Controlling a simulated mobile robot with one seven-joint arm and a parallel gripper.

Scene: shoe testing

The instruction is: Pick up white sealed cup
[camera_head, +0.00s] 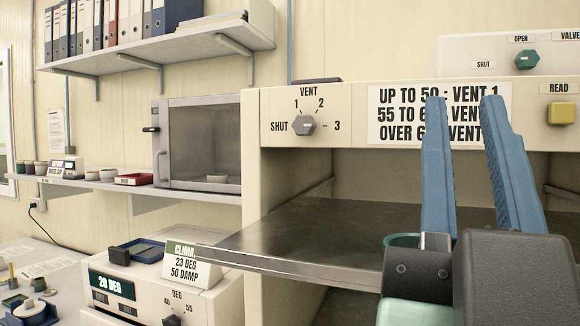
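My gripper (463,98) is at the right, its two blue fingers pointing up and apart with nothing visible between them. It is in front of the cream cabinet with the metal shelf (330,235). A whitish low dish or cup (217,179) sits inside the glass-fronted box (198,102). I cannot tell which, if any, is the white sealed cup. A green-rimmed round thing (403,240) on the metal shelf is partly hidden by my gripper.
The vent knob (304,125) and yellow READ button (562,113) are on the cabinet's front panel. The metal shelf juts out leftward over the 20 DEG unit (150,290). A red tray (134,179) lies on the wall shelf. Much of the metal shelf's visible top is bare.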

